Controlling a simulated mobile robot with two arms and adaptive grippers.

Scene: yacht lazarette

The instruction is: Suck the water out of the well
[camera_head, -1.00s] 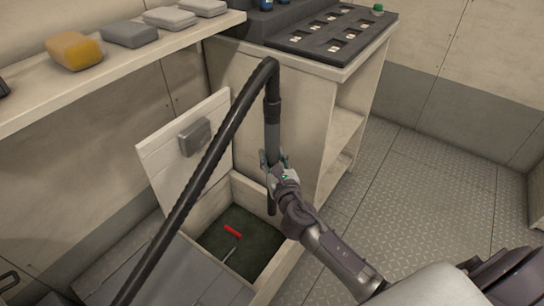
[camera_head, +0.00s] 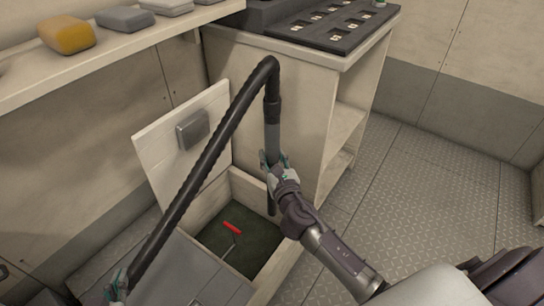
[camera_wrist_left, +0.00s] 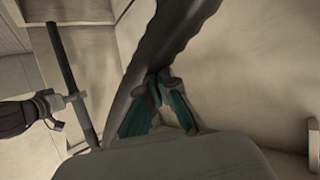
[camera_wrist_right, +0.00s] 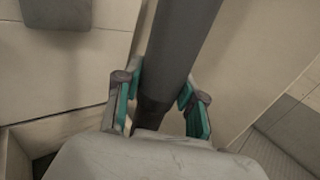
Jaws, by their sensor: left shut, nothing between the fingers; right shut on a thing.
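The well (camera_head: 207,207) is an open square box in the floor with a dark green bottom; I cannot tell how much of it is water. A red-handled tool (camera_head: 232,227) lies in it. My right gripper (camera_head: 276,165) is shut on the grey suction wand (camera_head: 272,135), held upright with its lower end over the well's right side. The wand also shows in the right wrist view (camera_wrist_right: 178,45). A black hose (camera_head: 205,150) arches from its top to the lower left. My left gripper (camera_head: 117,288) is shut and empty, close by the hose; its fingertips (camera_wrist_left: 158,78) overlap the hose in the left wrist view.
The raised hatch lid (camera_head: 185,140) leans behind the well. A shelf (camera_head: 110,55) with several sponge-like blocks runs along the left wall. A cabinet (camera_head: 300,85) with a black slotted tray stands behind the wand. The plated floor (camera_head: 420,200) at right is clear.

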